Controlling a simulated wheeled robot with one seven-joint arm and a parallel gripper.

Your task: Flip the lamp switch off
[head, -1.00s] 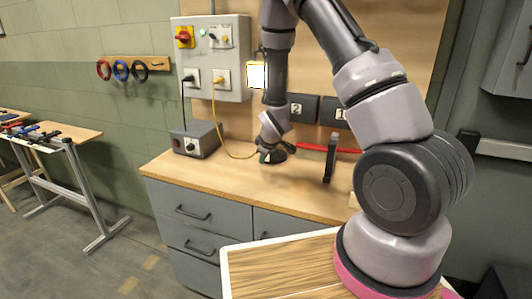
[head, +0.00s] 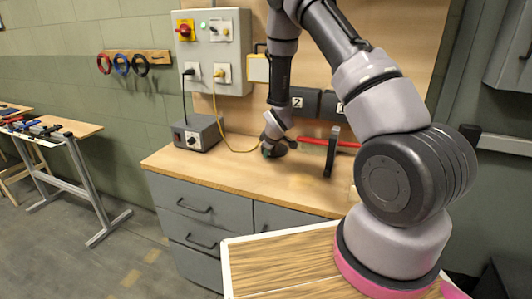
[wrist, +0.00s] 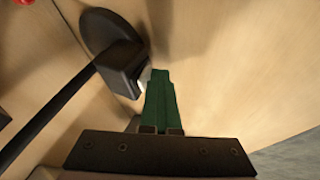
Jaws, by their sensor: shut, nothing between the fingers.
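The lamp head (head: 258,68) is a pale box with a dark frame, left of my forearm in the head view; it looks unlit. In the wrist view, a dark round base (wrist: 97,27), a thin dark rod (wrist: 48,116) and a black block (wrist: 120,68) appear to be the lamp's lower parts. A small pale piece (wrist: 143,84), perhaps the switch, shows at the block's edge. My gripper (wrist: 160,76) is shut and empty, its green fingertips right beside that piece; contact is unclear. In the head view, my gripper (head: 268,152) is low over the workbench.
The wooden workbench (head: 225,165) has a grey box with knobs (head: 198,133) at left and a dark upright clamp with a red bar (head: 331,152) at right. A control panel (head: 215,50) hangs behind; a yellow cable (head: 222,125) runs down from it.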

